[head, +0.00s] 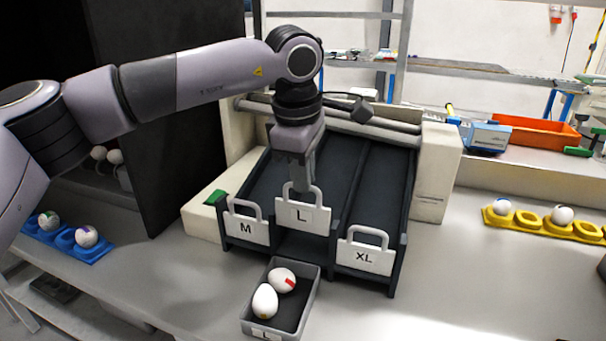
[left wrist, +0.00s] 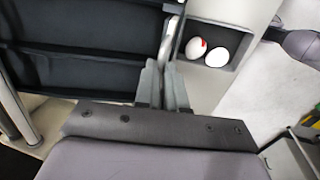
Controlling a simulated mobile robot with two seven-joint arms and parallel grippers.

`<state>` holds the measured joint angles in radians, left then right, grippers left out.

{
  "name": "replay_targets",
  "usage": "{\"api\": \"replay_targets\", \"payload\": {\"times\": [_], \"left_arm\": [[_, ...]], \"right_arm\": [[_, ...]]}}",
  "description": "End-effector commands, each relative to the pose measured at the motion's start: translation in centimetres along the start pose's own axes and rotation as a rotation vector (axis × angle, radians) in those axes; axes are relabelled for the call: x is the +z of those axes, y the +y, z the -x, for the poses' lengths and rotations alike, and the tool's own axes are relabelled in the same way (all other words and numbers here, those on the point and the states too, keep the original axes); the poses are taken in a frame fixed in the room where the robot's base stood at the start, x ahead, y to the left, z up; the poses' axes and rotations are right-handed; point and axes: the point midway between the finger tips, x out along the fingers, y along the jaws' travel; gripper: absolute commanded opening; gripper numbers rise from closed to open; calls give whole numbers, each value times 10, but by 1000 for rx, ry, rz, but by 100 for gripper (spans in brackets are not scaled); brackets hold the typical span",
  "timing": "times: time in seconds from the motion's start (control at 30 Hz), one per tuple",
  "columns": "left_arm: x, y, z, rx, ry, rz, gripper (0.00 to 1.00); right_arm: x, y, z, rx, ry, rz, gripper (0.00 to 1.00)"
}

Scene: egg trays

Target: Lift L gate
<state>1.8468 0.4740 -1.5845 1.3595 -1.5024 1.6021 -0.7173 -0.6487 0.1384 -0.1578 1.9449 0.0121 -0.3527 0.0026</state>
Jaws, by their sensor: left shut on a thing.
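The L gate (head: 303,217) is a white plate with a loop handle at the front of the middle lane of the dark chute. It stands higher than the M gate (head: 247,229) on its left and the XL gate (head: 365,257) on its right, with a dark opening below it. My left gripper (head: 301,186) reaches down from above and is shut on the handle. In the left wrist view the fingers (left wrist: 163,85) meet at the edge-on white gate (left wrist: 171,42). My right gripper is not in view.
A grey box (head: 312,303) with two white eggs, one red-marked, stands in front of the middle lane. A blue egg tray (head: 98,252) lies left, a yellow egg tray (head: 527,218) right. An orange bin (head: 540,131) stands back right. Table between box and yellow tray is clear.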

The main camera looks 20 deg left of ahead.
Motion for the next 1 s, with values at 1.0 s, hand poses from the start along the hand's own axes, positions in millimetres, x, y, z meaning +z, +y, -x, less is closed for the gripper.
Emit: {"api": "replay_targets", "payload": {"times": [1.0], "left_arm": [[0, 0, 71, 0, -1, 0, 36]], "right_arm": [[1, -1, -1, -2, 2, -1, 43]]}}
